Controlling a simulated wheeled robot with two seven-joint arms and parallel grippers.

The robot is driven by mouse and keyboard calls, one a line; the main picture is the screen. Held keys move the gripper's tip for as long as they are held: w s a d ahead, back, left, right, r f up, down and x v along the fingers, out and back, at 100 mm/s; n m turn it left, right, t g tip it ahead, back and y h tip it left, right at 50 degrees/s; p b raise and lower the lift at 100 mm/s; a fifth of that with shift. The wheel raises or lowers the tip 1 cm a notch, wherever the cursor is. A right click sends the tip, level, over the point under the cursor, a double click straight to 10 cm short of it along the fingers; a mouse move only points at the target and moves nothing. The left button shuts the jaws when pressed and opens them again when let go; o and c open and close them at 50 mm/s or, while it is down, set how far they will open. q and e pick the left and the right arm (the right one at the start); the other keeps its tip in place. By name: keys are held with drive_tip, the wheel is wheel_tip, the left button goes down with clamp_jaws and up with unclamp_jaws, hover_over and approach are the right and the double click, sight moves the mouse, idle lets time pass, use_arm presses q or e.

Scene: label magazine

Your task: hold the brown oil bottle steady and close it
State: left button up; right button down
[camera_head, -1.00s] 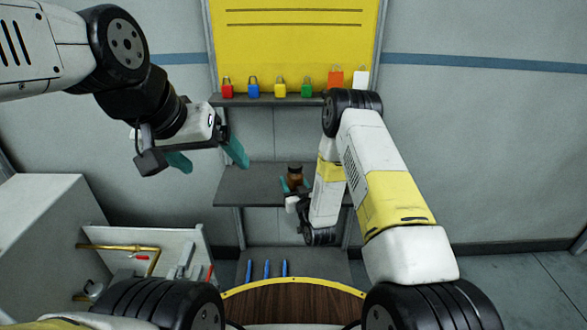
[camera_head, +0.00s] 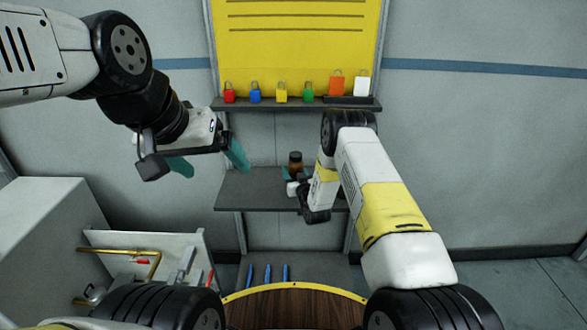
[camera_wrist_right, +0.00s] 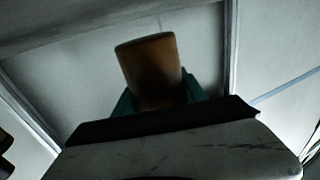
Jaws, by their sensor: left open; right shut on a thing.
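The brown oil bottle (camera_head: 295,166) stands about upright in the head view, over the middle shelf, with a dark top (camera_head: 295,155). I cannot tell if that top is a seated cap. My right gripper (camera_head: 287,174) is shut on the bottle, its teal fingers partly hidden by my arm. In the right wrist view the bottle (camera_wrist_right: 150,72) shows as a plain brown cylinder between the teal fingers. My left gripper (camera_head: 209,161) is open and empty, to the left of the bottle and apart from it.
The grey middle shelf (camera_head: 240,192) is bare on its left part. Above it, a narrow shelf (camera_head: 300,104) carries several coloured padlocks (camera_head: 281,93) before a yellow board (camera_head: 300,45). Blue pen-like items (camera_head: 267,275) stand below. A white panel with a brass pipe (camera_head: 120,249) is at lower left.

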drive_tip(key=shift+s+f, duration=0.1)
drive_tip(key=shift+f, duration=1.4)
drive_tip(key=shift+f, duration=0.15)
drive_tip(key=c, duration=0.6)
unclamp_jaws()
drive_tip(key=shift+c, duration=0.2)
drive_tip(key=shift+r, duration=0.2)
drive_tip(key=v, duration=1.2)
